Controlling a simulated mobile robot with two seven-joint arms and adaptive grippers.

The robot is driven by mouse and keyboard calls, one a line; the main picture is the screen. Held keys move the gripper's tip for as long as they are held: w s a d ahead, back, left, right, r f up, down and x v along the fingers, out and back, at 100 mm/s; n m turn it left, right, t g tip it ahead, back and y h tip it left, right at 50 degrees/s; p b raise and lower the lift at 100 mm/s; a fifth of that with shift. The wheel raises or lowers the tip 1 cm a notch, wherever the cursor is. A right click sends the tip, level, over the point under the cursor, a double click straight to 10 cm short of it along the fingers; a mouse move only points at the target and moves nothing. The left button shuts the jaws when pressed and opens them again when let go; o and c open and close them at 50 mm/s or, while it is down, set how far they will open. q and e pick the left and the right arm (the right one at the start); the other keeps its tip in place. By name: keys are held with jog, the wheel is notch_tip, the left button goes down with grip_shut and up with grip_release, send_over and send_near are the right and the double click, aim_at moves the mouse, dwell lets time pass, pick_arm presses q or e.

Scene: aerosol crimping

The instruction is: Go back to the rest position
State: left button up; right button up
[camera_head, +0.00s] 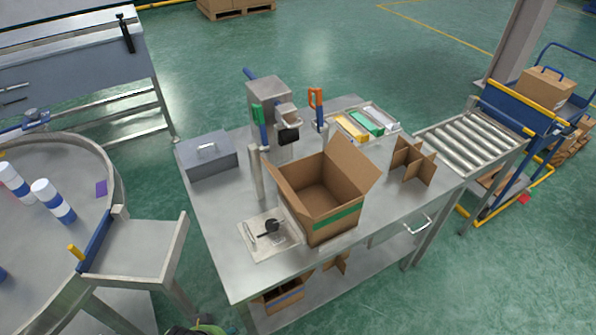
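Neither of my grippers can be made out in the head view. An open cardboard box (332,222) with a green stripe stands upright on the steel workbench (215,225), and it looks empty from here. Several white and blue cans (52,198) stand on the round table (60,255) at the left.
A grey lidded case (207,158), a tray of coloured items (345,130), cardboard dividers (412,165) and a small plate with a black tool (252,242) also occupy the bench. A roller conveyor (465,138) adjoins it at right. Green floor (500,285) is open at lower right.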

pick_arm(q)
jog(key=s+f+g+b, duration=0.1)
jog(key=s+f+b, duration=0.1)
jog(key=f, duration=0.9)
jog(key=s+f+b, duration=0.3)
jog(key=f, duration=0.8)
jog(key=s+a+f+g+b, duration=0.1)
jog(key=s+a+f+b, duration=0.2)
jog(key=s+f, duration=1.1)
notch_tip(320, 180, down, 2)
jog(key=shift+f+b, duration=0.15)
jog(key=shift+b, duration=0.5)
